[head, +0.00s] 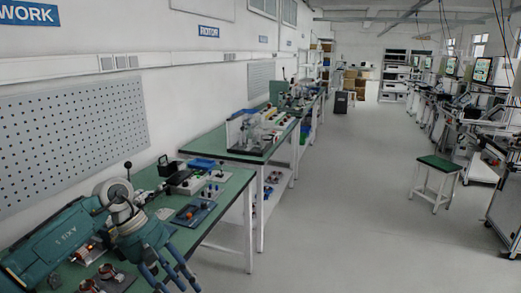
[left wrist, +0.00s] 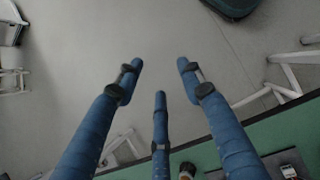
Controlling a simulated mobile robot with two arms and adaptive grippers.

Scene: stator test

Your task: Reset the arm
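My left arm comes in from the left in the head view, over the near green workbench (head: 232,190). My left gripper (head: 172,277) points down at the picture's bottom edge, by the bench's front edge. In the left wrist view the three blue fingers of my left gripper (left wrist: 160,72) are spread apart with nothing between them. Grey floor lies beyond their tips, and the green bench edge (left wrist: 285,128) crosses the lower right. My right arm and gripper are not in either view.
A pegboard (head: 75,140) hangs on the wall. A green-topped stool (head: 437,163) stands right on open floor.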

